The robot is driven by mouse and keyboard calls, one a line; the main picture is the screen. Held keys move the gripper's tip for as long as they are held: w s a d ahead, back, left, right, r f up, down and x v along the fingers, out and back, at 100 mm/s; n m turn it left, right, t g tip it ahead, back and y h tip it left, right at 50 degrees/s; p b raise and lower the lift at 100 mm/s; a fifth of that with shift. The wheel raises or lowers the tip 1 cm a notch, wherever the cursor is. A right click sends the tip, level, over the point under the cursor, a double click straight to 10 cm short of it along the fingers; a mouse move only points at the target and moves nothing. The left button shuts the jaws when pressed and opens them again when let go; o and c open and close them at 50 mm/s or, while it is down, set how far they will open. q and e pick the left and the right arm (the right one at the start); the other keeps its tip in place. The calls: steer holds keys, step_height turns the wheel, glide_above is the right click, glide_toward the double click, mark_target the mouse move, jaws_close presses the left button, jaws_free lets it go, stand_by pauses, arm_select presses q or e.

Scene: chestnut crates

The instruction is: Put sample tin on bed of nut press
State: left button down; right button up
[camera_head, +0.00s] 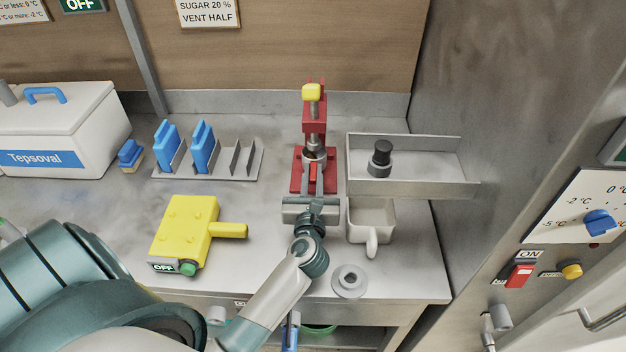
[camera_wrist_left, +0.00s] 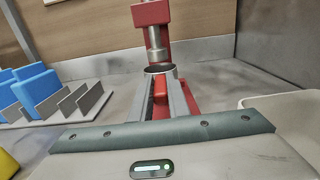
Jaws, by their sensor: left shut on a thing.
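The red nut press (camera_head: 314,125), with a yellow knob on top, stands near the back of the bench. Its red bed (camera_head: 299,183) lies at the foot of the press. My left gripper (camera_head: 314,164) reaches in from the front, its fingers over the bed. It is shut on the grey, round sample tin (camera_wrist_left: 161,69), whose rim shows between the fingertips in the left wrist view. The tin is below the press's silver ram (camera_wrist_left: 157,43). I cannot tell whether it touches the bed. The fingers hide much of it. My right gripper is not in view.
A metal tray (camera_head: 428,184) with a black-topped weight (camera_head: 380,158) and a pale mug (camera_head: 371,218) stand to the right. A yellow device (camera_head: 184,230) and a rack with blue pieces (camera_head: 203,147) are to the left. A grey ring (camera_head: 349,281) lies in front.

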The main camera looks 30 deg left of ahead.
arm_select(q)
steer(key=shift+f, duration=1.15)
steer(key=shift+f, duration=0.1)
steer(key=c, duration=1.7)
jaws_free()
